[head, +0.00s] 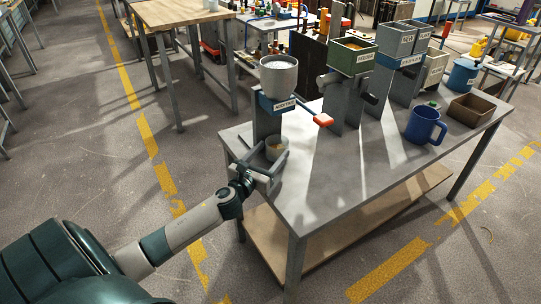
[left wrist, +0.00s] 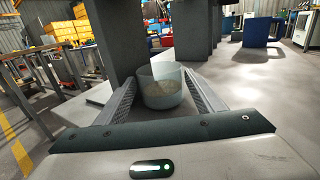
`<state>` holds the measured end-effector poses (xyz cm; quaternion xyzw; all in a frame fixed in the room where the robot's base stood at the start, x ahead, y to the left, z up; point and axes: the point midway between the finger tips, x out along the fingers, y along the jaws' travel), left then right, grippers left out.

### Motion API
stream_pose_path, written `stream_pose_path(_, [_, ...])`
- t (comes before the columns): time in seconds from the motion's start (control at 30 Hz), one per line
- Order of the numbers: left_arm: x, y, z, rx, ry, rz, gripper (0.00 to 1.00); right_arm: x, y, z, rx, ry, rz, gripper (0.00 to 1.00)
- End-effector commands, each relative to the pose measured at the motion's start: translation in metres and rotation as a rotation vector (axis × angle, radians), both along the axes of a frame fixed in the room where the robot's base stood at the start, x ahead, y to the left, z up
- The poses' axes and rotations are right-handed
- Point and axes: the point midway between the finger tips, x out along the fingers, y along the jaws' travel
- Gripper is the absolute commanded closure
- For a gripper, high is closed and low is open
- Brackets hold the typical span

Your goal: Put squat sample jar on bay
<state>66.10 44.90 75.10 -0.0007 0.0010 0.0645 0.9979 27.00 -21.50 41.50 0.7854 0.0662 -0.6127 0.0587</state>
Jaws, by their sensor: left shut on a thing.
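The squat sample jar (head: 277,145) is a small pale, see-through cup with light, grainy contents. My left gripper (head: 269,157) is shut on it, one finger on each side, and the jar looks upright. The left wrist view shows the jar (left wrist: 162,90) between the two grey fingers, in front of a dark upright post. The jar is at the foot of the dispenser stand labelled ADDITIVE (head: 266,122), below its grey hopper (head: 279,78). I cannot tell whether its base touches anything. No part is clearly marked as the bay. My right gripper is not in view.
The grey table (head: 340,200) carries a red-tipped lever (head: 323,120), a green FEEDER bin (head: 352,57) on a stand, a blue mug (head: 424,126) and a brown box (head: 470,110). The table's middle and front are clear.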

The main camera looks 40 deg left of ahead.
Motion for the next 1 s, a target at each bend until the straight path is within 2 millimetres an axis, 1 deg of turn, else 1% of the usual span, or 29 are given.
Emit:
stream_pose_path(0.07, [0.0, 0.0, -0.0038, 0.0, 0.0, 0.001, 0.65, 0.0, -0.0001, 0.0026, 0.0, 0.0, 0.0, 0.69])
stream_pose_path(0.43, [0.0001, 0.0001, -0.0049, 0.001, -0.001, 0.0, 0.65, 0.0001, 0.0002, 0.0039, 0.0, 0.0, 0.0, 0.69])
stream_pose_path(0.47, [0.0, 0.0001, -0.0052, 0.001, 0.0, 0.0, 0.35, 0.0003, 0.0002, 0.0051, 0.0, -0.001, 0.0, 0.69])
stream_pose_path(0.5, [0.0, 0.0001, -0.0048, 0.001, 0.0, 0.0, 0.3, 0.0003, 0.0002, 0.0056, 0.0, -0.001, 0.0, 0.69])
stream_pose_path(0.93, [0.0, 0.0001, -0.0027, 0.001, 0.0, 0.0, 0.3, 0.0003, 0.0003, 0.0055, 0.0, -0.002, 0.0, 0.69])
stream_pose_path(1.0, [-0.0041, -0.0005, -0.0039, 0.001, 0.001, 0.0, 0.3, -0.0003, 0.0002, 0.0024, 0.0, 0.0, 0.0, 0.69])
